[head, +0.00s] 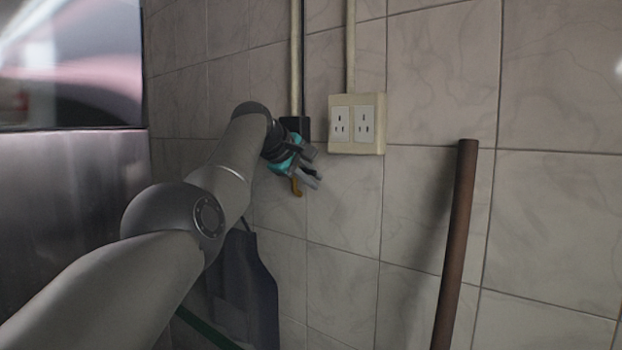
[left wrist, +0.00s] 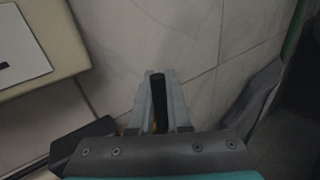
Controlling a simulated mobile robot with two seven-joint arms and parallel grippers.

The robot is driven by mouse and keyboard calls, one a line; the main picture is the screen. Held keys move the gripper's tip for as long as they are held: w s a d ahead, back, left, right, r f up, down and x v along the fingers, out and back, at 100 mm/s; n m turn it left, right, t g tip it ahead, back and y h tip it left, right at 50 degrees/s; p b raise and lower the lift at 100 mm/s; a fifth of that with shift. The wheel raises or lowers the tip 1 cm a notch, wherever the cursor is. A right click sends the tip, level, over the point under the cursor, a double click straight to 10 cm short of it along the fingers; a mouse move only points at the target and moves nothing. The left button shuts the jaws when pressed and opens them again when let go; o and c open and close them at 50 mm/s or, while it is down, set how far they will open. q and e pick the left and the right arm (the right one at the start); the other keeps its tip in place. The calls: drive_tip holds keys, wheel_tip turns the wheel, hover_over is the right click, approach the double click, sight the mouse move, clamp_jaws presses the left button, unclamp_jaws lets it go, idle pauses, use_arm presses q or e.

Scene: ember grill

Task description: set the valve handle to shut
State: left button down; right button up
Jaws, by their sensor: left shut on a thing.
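My left gripper (head: 312,170) reaches to the tiled wall, just below and left of a wall outlet. A small orange-yellow piece (head: 296,187), which looks like the valve handle, shows beside and under its fingers. In the left wrist view the gripper (left wrist: 160,88) has its two grey fingers close together around a narrow dark strip. Only small yellowish bits show near the base of the fingers there. Most of the handle and the valve body are hidden by the gripper, so I cannot tell the handle's angle. My right gripper is out of view.
A cream double outlet (head: 357,123) and a dark box (head: 297,128) with conduits above sit near my gripper. A brown pole (head: 456,245) stands to the right. A dark cloth-like shape (head: 255,285) and a green strip (head: 207,330) lie below my arm.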

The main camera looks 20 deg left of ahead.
use_arm(q)
drive_tip(key=shift+d+r+h+p, duration=0.1)
drive_tip(key=shift+r+h+p, duration=0.1)
drive_tip(key=shift+h+p, duration=0.15)
idle(0.3)
drive_tip(key=c, duration=1.2)
unclamp_jaws()
drive_tip(key=shift+o, duration=0.2)
